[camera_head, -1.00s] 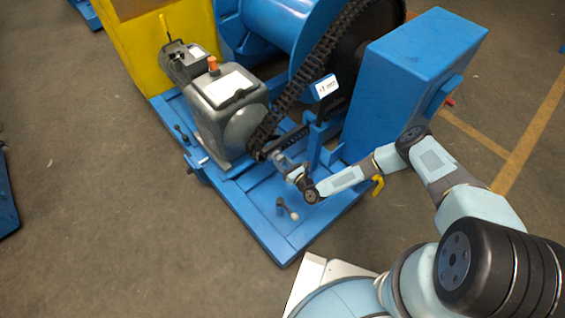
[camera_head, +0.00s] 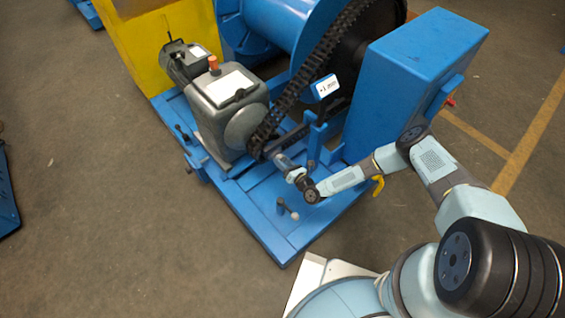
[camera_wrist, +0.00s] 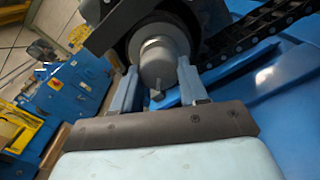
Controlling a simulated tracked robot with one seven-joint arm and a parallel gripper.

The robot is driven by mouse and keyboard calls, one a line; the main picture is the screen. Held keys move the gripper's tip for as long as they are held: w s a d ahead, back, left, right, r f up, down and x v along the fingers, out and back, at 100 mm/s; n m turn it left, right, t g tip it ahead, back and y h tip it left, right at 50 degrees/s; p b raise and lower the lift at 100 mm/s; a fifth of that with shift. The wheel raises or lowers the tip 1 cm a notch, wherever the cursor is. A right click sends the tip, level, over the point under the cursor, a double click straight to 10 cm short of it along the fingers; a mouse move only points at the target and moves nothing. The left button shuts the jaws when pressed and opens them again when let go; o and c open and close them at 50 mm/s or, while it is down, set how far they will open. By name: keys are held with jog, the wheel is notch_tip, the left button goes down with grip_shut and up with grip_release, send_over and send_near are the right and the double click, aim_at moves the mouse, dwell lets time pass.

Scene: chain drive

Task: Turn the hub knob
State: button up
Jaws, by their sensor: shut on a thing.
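The hub knob (camera_wrist: 158,62) is a grey stepped cylinder with a small tip, in the middle of the wrist view. My gripper (camera_wrist: 158,76) has its two blue-grey fingers on either side of it and is shut on it. In the head view my gripper (camera_head: 279,159) reaches the lower end of the chain (camera_head: 290,98), beside the grey gear motor (camera_head: 228,105). The knob is too small and covered there to make out clearly.
A small display (camera_head: 325,87) stands by the chain; its text is hard to read. A tall blue housing (camera_head: 410,60) is right of my gripper. A small lever (camera_head: 288,208) rises from the blue base frame (camera_head: 260,215) in front. Open floor lies left.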

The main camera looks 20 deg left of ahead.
jog(key=shift+w+d, duration=0.2)
jog(key=shift+w, duration=0.1)
jog(key=o, duration=1.1)
jog(key=shift+s+a, duration=0.1)
jog(key=shift+s, duration=0.05)
jog(key=shift+c, duration=0.2)
jog(key=shift+s, duration=0.1)
jog(key=v, duration=1.3)
jog(key=shift+d, duration=0.3)
jog(key=shift+s, duration=0.1)
